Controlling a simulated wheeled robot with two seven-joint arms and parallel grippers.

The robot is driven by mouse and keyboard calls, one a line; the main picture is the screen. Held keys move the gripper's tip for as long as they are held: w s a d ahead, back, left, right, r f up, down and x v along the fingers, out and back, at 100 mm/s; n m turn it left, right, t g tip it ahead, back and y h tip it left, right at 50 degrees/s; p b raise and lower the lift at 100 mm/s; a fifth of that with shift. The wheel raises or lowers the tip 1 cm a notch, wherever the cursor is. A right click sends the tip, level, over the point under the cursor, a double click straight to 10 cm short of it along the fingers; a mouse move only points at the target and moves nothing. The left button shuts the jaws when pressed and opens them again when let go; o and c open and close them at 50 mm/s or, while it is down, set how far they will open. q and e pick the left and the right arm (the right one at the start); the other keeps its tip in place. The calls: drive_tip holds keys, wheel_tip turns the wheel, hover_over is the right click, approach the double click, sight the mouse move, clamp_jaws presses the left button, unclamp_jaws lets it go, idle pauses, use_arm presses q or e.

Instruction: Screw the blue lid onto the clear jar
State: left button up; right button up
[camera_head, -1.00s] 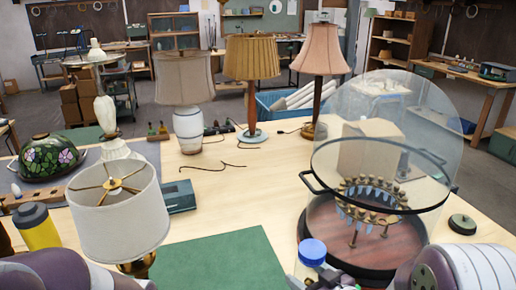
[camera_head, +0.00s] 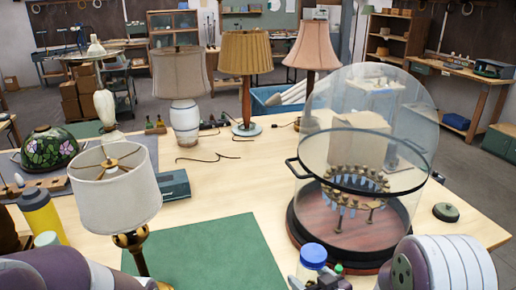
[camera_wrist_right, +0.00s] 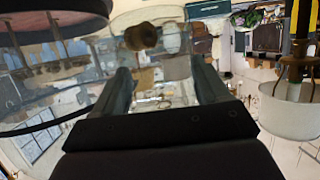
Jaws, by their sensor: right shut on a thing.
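The blue lid (camera_head: 313,253) sits at the top of the clear jar (camera_head: 308,272), at the bottom edge of the head view. I cannot tell whether it is threaded on or only resting. My right gripper (camera_head: 326,282) is beside the jar, partly cut off by the picture edge. In the right wrist view its two fingers (camera_wrist_right: 160,85) stand apart, with clear, see-through material between them; it appears shut on the jar. The lid cannot be made out there. My left arm enters at the lower left, but its gripper is out of view.
A large glass dome on a round wooden base (camera_head: 300,228) stands just behind the jar. A white lamp (camera_head: 117,190) and a yellow bottle (camera_head: 40,215) are at left. The green mat (camera_head: 210,255) is bare. A small dark green disc (camera_head: 446,212) lies at right.

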drive_tip(key=s+d+f+m+h+b, duration=0.1)
drive_tip(key=f+b, duration=0.4)
drive_tip(key=f, duration=0.6)
drive_tip(key=s+d+f+m+t+h+b, duration=0.1)
drive_tip(key=d+f+m+h+b, duration=0.2)
drive_tip(key=f, duration=0.9)
drive_tip(key=d+h+b, duration=0.1)
drive_tip(key=d+b, duration=0.1)
drive_tip(key=shift+s+d+f+m+h, duration=0.15)
drive_tip(key=shift+d+m+h, duration=0.15)
drive_tip(key=shift+m, duration=0.1)
drive_tip(key=s+a+r+n+y, duration=0.2)
drive_tip(key=a+r, duration=0.3)
drive_tip(key=r, duration=0.1)
drive_tip(key=s+a+r+n+g+y, duration=0.1)
drive_tip(key=s+a+r+n+y, duration=0.1)
drive_tip(key=a+r, duration=0.3)
wheel_tip(320, 180, up, 2)
drive_tip(key=shift+s+a+n+y, duration=0.3)
drive_tip(key=shift+s+y, duration=0.4)
drive_tip(key=shift+s, duration=0.1)
